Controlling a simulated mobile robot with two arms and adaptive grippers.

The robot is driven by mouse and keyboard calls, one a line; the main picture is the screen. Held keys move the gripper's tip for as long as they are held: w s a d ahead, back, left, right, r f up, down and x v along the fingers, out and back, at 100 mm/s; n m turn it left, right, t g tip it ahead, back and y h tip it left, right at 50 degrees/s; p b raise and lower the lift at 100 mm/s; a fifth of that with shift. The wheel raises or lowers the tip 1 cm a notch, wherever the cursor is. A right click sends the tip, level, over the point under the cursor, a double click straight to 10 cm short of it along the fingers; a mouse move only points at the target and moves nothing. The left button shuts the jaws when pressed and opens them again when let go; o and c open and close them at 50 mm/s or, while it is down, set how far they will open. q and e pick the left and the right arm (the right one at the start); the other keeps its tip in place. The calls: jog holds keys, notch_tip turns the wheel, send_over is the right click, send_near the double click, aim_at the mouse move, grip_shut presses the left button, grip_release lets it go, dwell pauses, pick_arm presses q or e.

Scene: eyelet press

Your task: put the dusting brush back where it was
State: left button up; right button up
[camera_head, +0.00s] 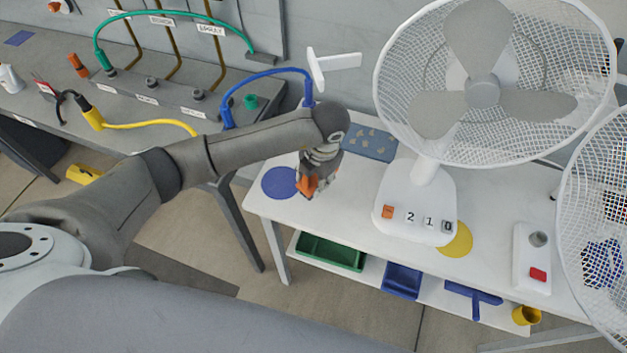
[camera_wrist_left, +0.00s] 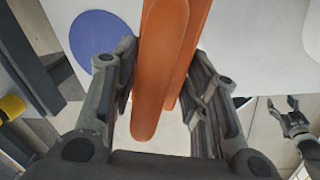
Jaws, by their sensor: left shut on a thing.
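My left gripper (camera_head: 308,192) is shut on an orange tool (camera_wrist_left: 160,65), above the left end of the white table, just right of a blue disc (camera_head: 280,183). In the left wrist view the tool shows two long rounded orange bars between the fingers (camera_wrist_left: 158,95); its far end is out of frame. I cannot tell whether it is the dusting brush. A blue T-shaped thing (camera_head: 473,297), possibly a brush, lies on the lower shelf. My right gripper (camera_wrist_left: 282,108) is open and empty at the right of the left wrist view.
A white fan (camera_head: 483,92) stands on the white table (camera_head: 345,220), with a second fan (camera_head: 605,215) at right. A yellow disc (camera_head: 456,240) and a red-button box (camera_head: 533,262) are nearby. Green (camera_head: 330,252) and blue (camera_head: 402,281) bins sit below.

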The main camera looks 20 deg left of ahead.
aim_at(315, 180)
pick_arm(q)
notch_tip(315, 180, down, 3)
jog(key=shift+w+a+f+p, duration=0.1)
jog(key=shift+a+p, duration=0.05)
jog(key=shift+p, duration=0.2)
pick_arm(e)
jog(key=shift+d+r, duration=0.4)
jog(key=shift+d, duration=0.1)
pick_arm(q)
jog(key=shift+f, duration=0.15)
jog(key=o, duration=0.9)
pick_arm(e)
jog(key=shift+d+f, duration=0.1)
